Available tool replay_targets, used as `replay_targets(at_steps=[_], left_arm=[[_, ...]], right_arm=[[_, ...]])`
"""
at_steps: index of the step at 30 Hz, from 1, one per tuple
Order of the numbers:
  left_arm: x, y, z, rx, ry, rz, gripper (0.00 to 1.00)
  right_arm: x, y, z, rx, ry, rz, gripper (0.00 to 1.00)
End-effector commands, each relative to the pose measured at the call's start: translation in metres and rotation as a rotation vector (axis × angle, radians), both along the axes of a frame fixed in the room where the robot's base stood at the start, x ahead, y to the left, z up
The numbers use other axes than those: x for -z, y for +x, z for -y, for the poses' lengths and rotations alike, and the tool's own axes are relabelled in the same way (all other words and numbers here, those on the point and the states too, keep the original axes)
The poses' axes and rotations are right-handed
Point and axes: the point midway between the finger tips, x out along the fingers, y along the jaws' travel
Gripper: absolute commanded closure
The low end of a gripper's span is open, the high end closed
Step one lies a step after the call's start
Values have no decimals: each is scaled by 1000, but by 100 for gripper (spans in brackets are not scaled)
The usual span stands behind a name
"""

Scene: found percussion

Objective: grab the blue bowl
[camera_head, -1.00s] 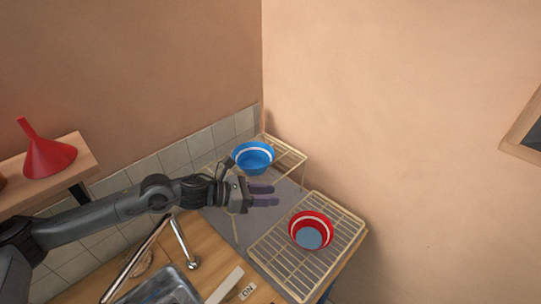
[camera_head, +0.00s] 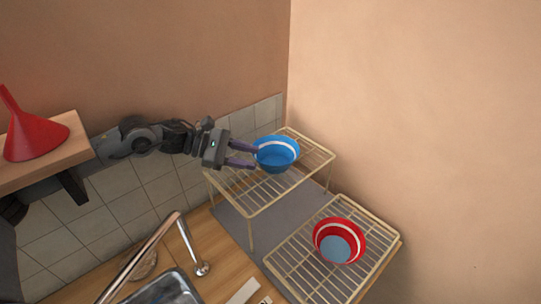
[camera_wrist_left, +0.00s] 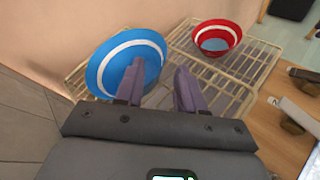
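The gap between the fingers is empty there. I cannot tell whether that finger touches the bowl. My right gripper is in neither view.
A red bowl (camera_head: 339,241) sits on a lower wire rack (camera_head: 290,262) at the front right. The raised rack (camera_head: 250,205) stands against the tiled wall. A red funnel (camera_head: 35,137) is on a wooden shelf (camera_head: 60,158) at left. A faucet (camera_head: 150,250) rises beside the sink.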

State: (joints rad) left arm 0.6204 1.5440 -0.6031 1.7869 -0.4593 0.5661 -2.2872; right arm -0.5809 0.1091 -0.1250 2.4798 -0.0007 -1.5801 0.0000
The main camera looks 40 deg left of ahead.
Motion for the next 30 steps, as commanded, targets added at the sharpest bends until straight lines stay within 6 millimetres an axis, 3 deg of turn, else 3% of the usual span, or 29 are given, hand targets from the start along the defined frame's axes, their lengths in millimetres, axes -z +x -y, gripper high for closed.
replay_targets(at_steps=[19,30], left_arm=[[21,39,45,1,-3,-1,62],[24,42,49,0,0,-1,65]], right_arm=[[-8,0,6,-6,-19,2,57],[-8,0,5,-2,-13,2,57]])
